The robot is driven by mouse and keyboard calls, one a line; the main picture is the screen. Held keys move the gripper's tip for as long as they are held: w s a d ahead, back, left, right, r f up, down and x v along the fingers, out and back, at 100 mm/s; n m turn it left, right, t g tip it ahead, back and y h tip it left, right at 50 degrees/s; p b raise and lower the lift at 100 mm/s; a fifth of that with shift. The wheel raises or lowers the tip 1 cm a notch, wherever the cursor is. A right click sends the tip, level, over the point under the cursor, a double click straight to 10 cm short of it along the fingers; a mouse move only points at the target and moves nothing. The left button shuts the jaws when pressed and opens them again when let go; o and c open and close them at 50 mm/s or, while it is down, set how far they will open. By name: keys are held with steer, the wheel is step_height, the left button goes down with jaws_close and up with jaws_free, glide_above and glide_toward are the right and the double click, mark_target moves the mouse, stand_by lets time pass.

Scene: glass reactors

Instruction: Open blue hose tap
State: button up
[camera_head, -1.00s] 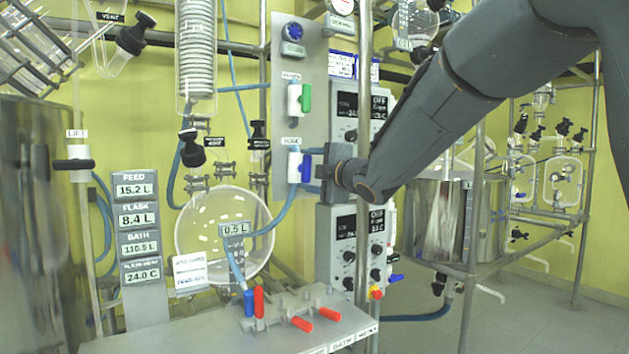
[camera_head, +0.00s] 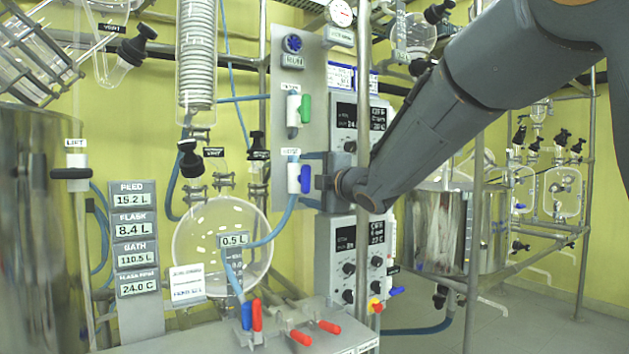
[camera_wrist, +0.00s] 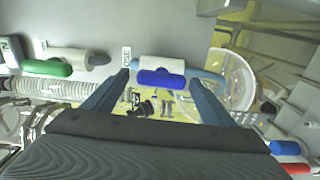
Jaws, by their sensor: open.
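The hose tap is a white cylinder (camera_head: 293,178) with a blue handle (camera_head: 305,180), under a small label on the grey upright panel. A blue hose runs down from it. The handle stands upright, along the tap body, in the head view. My gripper (camera_head: 317,182) is just right of the handle. In the wrist view the blue handle (camera_wrist: 163,79) and white body (camera_wrist: 161,65) lie beyond and between the spread fingertips of my gripper (camera_wrist: 158,82). The jaws are open, and I cannot tell whether either finger touches the handle.
A green-handled tap (camera_head: 305,108) sits above on the same panel. Control boxes (camera_head: 343,256) and a metal post (camera_head: 363,100) stand close by my wrist. A round glass flask (camera_head: 195,235) hangs to the left. Red-handled valves (camera_head: 329,327) sit on the bench below.

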steer(key=v, duration=0.7)
steer(key=shift+s+d, duration=0.25)
steer(key=shift+s, duration=0.1)
steer(key=s+d+f+m+g+h+p, duration=0.3)
steer(key=s+d+f+m+h, duration=0.2)
steer(key=d+f+m, duration=0.45)
steer(key=s+d+f+m+g+h+p, duration=0.25)
steer(key=s+d+f+m+h, duration=0.35)
steer(key=f, duration=0.6)
steer(key=s+d+f+m+g+p, duration=0.1)
steer(key=s+f+m+g, duration=0.2)
steer(key=s, duration=0.5)
steer(key=s+d+f+m+g+p, duration=0.1)
steer(key=s+f+m+g, duration=0.2)
steer(key=s, duration=0.5)
steer(key=s+d+f+m+g+y+p, duration=0.1)
steer(key=s+d+f+m+g, duration=0.1)
steer(key=s, duration=0.7)
step_height(320, 180, down, 2)
steer(key=shift+f+m+g+p, duration=0.1)
steer(key=shift+m+g+p, duration=0.3)
steer(key=shift+m+g, duration=0.25)
